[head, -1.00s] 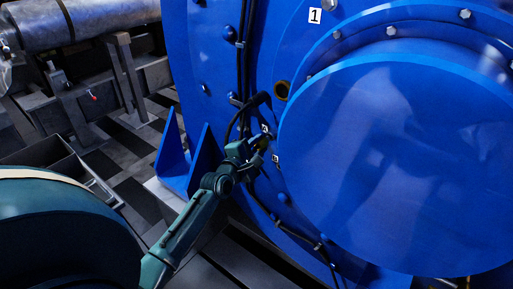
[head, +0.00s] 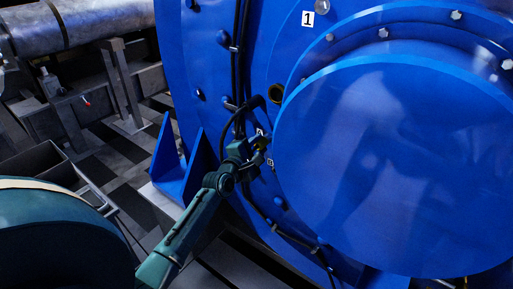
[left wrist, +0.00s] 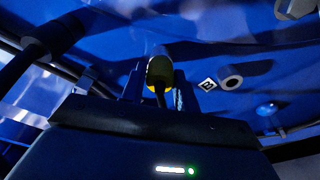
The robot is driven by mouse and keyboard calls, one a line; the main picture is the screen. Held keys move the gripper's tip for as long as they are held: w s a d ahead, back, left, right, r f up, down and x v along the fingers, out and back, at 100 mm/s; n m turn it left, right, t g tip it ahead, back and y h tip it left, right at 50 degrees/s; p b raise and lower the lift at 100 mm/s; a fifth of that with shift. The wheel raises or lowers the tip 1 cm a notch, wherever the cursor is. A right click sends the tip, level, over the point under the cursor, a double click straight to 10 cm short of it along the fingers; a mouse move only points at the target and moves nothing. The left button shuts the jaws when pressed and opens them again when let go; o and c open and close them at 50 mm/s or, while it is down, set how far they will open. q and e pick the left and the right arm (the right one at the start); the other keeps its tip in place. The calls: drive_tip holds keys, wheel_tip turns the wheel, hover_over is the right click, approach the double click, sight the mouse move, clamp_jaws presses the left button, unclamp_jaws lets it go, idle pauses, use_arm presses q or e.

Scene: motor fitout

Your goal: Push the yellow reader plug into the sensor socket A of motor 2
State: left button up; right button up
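My left gripper (head: 262,144) is at the face of the big blue motor (head: 385,165), left of its round cover. The visible number plate (head: 308,19) on this motor reads 1. In the left wrist view the gripper (left wrist: 159,88) is shut on the yellow plug (left wrist: 160,76), with a dark cable hanging from its near end. The plug's front end and any socket directly ahead of it are hidden. A grey ring-shaped socket (left wrist: 230,84) shows to the right, beside a small letter plate (left wrist: 207,84), hard to read, perhaps B. My right gripper is not in view.
Black cables (head: 238,60) run down the motor face close to the gripper. A blue bracket (head: 182,160) stands left of my arm. A teal rounded body (head: 60,235) fills the lower left.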

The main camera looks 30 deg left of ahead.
use_arm(q)
drive_tip(key=o, duration=0.4)
drive_tip(key=shift+o, duration=0.2)
drive_tip(key=shift+s, duration=0.4)
drive_tip(key=s+p, duration=0.1)
drive_tip(key=s, duration=1.1)
drive_tip(key=shift+s+d+r+p, duration=0.2)
drive_tip(key=shift+r+p, duration=0.15)
drive_tip(key=shift+p, duration=0.05)
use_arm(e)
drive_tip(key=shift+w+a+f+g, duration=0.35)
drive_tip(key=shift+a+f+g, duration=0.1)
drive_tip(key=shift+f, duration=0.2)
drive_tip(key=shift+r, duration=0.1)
